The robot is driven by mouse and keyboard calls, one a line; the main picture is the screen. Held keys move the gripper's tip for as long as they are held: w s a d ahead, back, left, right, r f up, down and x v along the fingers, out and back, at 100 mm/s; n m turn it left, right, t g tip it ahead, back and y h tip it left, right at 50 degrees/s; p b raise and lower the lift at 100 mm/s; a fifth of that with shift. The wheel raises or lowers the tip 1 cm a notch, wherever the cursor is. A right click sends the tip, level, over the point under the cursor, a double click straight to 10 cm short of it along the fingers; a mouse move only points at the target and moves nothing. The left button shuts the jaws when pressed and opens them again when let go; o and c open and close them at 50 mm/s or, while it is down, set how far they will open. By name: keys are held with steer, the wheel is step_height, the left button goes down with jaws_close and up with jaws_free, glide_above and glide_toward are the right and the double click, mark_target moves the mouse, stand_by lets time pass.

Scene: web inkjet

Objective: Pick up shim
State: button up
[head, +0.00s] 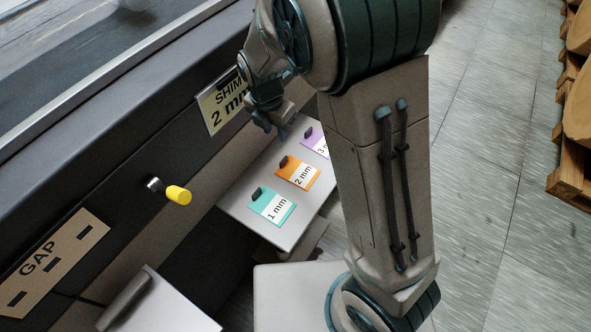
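Three shim cards lie in a row on a light grey shelf (240,205). The teal shim marked 1 mm (272,207) is nearest, the orange shim marked 2 mm (298,173) is in the middle, and the purple shim (312,138) is farthest and partly hidden by my arm. Each has a small dark grip tab on its far left edge. A sign (222,104) on the machine reads SHIM 2 mm, its right end partly covered by my arm. My gripper (274,128) points down beyond the orange shim, near the sign. Its fingertips look apart, with nothing between them.
A yellow-capped knob (178,194) juts from the dark machine side, left of the shelf. A GAP plate (50,258) with dark slots is at lower left. A grey panel with a handle (160,305) is at the bottom. Wooden pallets (573,150) stand far right; the tiled floor between is clear.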

glide_above(283, 160)
steer(key=f, duration=0.5)
steer(key=a+f, duration=0.1)
steer(key=f, duration=0.2)
steer(key=shift+s+f+p, duration=0.1)
steer(key=shift+p, duration=0.25)
steer(key=f, duration=0.2)
steer(key=d+f+p, duration=0.1)
steer(key=f, duration=0.1)
steer(key=shift+f, duration=0.6)
jaws_close()
